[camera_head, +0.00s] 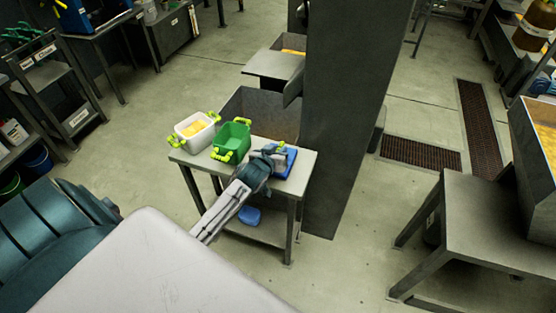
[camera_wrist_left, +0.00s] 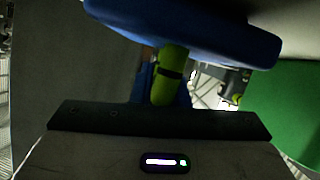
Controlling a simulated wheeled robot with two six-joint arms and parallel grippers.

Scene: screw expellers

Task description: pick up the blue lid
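The blue lid (camera_head: 291,163) is at the right end of the small grey table, partly hidden behind my left gripper (camera_head: 268,158). My left arm reaches in over the table's front edge, and its gripper overlaps the lid with no clear gap. Small yellow-green parts show beside the gripper. In the left wrist view a large blue surface (camera_wrist_left: 190,30) spans the top, close to the camera. A yellow-green bar (camera_wrist_left: 167,78) stands below it, in front of the gripper's dark front edge. My left fingertips cannot be made out. My right gripper is not in view.
On the table (camera_head: 308,165), a green bin (camera_head: 231,143) stands left of the lid, and a white bin (camera_head: 194,130) with yellow contents beyond it. A blue object (camera_head: 249,215) lies on the lower shelf. A grey column (camera_head: 350,100) rises close behind the table.

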